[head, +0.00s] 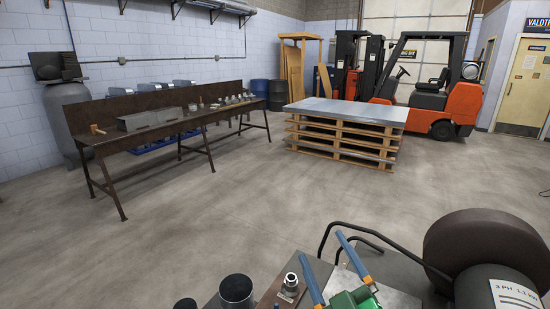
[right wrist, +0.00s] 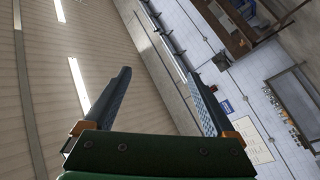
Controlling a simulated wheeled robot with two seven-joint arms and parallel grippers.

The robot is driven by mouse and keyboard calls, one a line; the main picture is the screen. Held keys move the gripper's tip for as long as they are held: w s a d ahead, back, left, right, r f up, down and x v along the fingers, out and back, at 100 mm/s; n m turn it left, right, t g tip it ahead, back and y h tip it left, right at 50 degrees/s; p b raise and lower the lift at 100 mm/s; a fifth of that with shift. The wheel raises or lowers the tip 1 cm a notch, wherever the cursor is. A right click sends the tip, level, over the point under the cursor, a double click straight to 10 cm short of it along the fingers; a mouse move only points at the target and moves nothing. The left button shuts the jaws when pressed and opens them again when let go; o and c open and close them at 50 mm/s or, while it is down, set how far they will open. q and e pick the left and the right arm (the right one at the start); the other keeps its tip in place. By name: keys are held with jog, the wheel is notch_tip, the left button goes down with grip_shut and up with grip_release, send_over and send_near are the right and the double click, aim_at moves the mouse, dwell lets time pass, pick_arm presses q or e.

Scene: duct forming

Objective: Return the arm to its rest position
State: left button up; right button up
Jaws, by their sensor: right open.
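My right gripper (head: 322,246) shows at the bottom of the head view, with two blue fingers on a green body. The fingers are spread apart with nothing between them. In the right wrist view the gripper (right wrist: 158,73) is also open and empty, and behind it are the ceiling with light strips and a wall, seen tilted. Most of the right arm is out of the picture. My left gripper is not in view.
A dark cylinder (head: 236,291) and a metal fitting (head: 290,281) stand close left of my right gripper. A motor-like machine (head: 490,260) is close on the right. A long workbench (head: 160,133), a pallet stack (head: 340,140) and an orange forklift (head: 440,100) stand farther back. The middle floor is clear.

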jog(key=s+d+f+m+g+h, duration=0.3)
jog(key=s+d+f+m+g, duration=0.1)
jog(key=f, duration=0.5)
jog(key=s+d+f+m+g+h, duration=0.25)
jog(key=s+f+g, duration=0.25)
jog(key=f, duration=0.5)
jog(key=s+d+f+m+g, duration=0.1)
jog(key=s+f+g, duration=0.3)
jog(key=s, duration=0.3)
jog(key=s+f+m+g, duration=0.1)
jog(key=s+f+g, duration=0.25)
jog(key=s, duration=0.45)
notch_tip(320, 180, down, 24)
jog(key=s+b, duration=0.1)
jog(key=b, duration=0.6)
jog(key=s+d+f+g+b, duration=0.2)
jog(key=s+f+b, duration=0.3)
jog(key=s+f, duration=0.7)
notch_tip(320, 180, down, 4)
jog(key=shift+s+d+r, duration=0.15)
jog(key=shift+s, duration=0.05)
